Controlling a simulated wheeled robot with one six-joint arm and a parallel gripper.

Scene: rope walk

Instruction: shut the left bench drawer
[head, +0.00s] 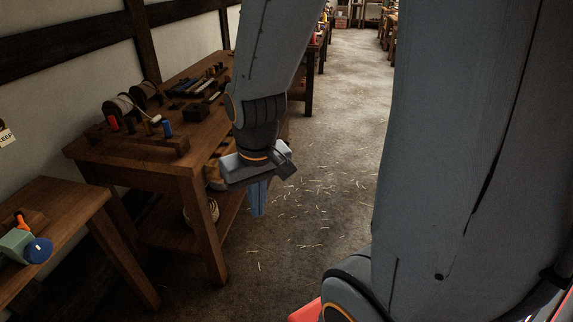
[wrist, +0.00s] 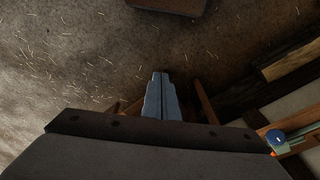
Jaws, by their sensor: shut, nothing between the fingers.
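The wooden bench (head: 190,172) stands left of centre in the head view, with tools and spools on its top. My gripper (head: 258,213) hangs fingers down in front of the bench's aisle side, below the level of its top. Its blue fingers are together with nothing between them; they also show in the wrist view (wrist: 160,76). No drawer front shows clearly in either view. My wrist and arm cover much of the bench's aisle side, so I cannot tell how far a drawer there stands out.
A lower wooden table (head: 62,207) with a green and blue device (head: 25,246) stands at the near left. A coil (head: 207,211) lies on the bench's lower shelf. The floor (head: 325,190) right of my gripper is clear apart from scattered pale fibres.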

